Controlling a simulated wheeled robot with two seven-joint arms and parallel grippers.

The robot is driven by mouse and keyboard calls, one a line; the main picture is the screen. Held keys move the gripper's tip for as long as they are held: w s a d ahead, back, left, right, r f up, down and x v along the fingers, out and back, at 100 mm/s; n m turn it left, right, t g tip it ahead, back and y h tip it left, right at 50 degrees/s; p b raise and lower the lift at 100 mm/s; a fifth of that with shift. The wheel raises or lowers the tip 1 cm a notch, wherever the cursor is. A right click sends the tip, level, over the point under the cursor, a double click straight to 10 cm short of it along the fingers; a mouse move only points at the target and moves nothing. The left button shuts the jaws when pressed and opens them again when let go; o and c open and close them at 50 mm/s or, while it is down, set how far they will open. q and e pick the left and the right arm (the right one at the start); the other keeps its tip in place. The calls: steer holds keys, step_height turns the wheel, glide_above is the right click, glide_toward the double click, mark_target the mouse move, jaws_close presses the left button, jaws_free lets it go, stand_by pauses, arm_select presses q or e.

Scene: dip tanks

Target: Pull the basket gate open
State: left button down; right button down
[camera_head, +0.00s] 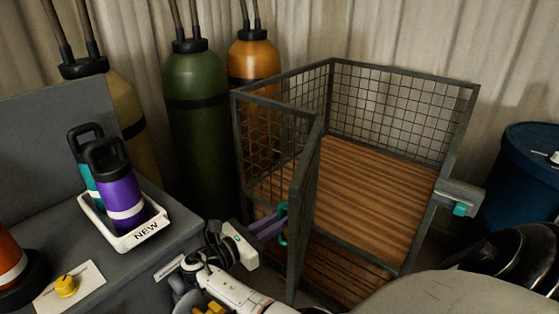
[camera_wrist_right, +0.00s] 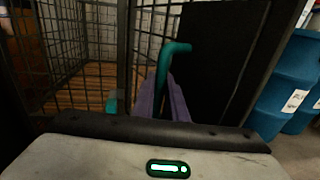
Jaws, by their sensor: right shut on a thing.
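The wire-mesh basket (camera_head: 405,72) has a dark metal frame and a wooden slat floor. Its gate (camera_head: 305,190) stands swung open on the left, with a wide gap between its free edge and the right post. The teal gate handle (camera_head: 284,222) is on the gate's outer face, and it also shows in the right wrist view (camera_wrist_right: 173,55). My right gripper (camera_head: 278,218) is shut on this handle, its purple fingers (camera_wrist_right: 165,100) around it. The fingers partly hide the handle. My left gripper is not in view.
A grey bracket with a teal catch (camera_head: 460,208) is on the basket's right post. Green (camera_head: 195,120) and orange (camera_head: 254,60) cylinders stand behind left. A grey bench (camera_head: 185,225) holds a white tray (camera_head: 145,235) with bottles. A blue drum (camera_head: 520,180) stands right.

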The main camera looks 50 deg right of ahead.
steer(key=c, duration=1.8)
jaws_free()
steer(key=shift+d, duration=0.15)
steer(key=shift+o, duration=0.2)
steer(key=w+a+b, duration=0.1)
steer(key=a, duration=0.9)
steer(key=shift+w+a, duration=0.2)
steer(key=shift+w, duration=0.1)
